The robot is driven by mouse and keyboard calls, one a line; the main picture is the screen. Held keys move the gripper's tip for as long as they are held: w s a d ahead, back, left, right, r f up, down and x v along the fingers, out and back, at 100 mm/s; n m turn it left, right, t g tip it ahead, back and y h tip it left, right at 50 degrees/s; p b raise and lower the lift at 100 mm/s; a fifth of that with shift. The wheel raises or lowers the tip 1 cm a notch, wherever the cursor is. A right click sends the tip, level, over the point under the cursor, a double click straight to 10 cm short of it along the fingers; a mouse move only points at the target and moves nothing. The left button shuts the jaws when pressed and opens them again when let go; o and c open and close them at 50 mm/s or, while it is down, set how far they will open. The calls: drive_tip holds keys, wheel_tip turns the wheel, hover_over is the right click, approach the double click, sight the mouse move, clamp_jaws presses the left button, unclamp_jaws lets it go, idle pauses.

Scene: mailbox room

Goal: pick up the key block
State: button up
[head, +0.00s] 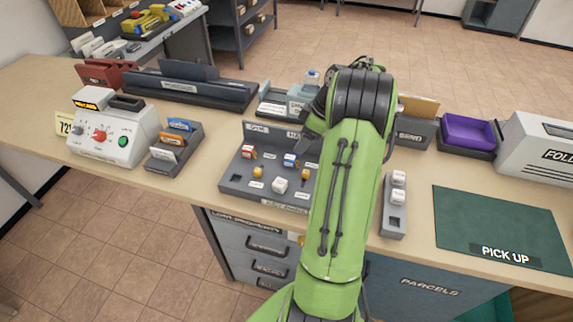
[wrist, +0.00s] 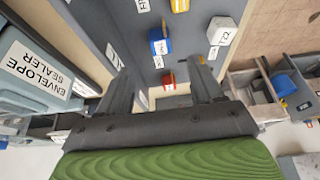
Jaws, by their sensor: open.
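Small blocks sit on a grey sorting board (head: 232,181): a red-and-white block (head: 249,152), a blue-and-white block (head: 290,160), a white block (head: 279,184) and small yellow pieces (head: 258,173). Two white blocks (head: 398,178) sit in a narrow grey tray (head: 394,224) to the right. I cannot tell which is the key block. My gripper (wrist: 163,88) is open, with nothing held between its fingers. In the wrist view the red block (wrist: 169,81) shows between the fingertips, with the blue block (wrist: 158,42) and a marked white block (wrist: 220,30) beyond. My arm hides part of the board in the head view.
A white machine with knobs (head: 115,132) and a card rack (head: 174,148) stand left of the board. An envelope sealer (wrist: 38,70) is close to my gripper in the wrist view. Bare counter lies between mat and tray.

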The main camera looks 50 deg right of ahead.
sight(292, 157)
drive_tip(key=b+x, duration=0.1)
drive_tip(key=x, duration=0.8)
drive_tip(key=shift+f+b, duration=0.25)
drive_tip(key=shift+b, duration=0.05)
drive_tip(key=shift+r, duration=0.1)
drive_tip(key=c, duration=1)
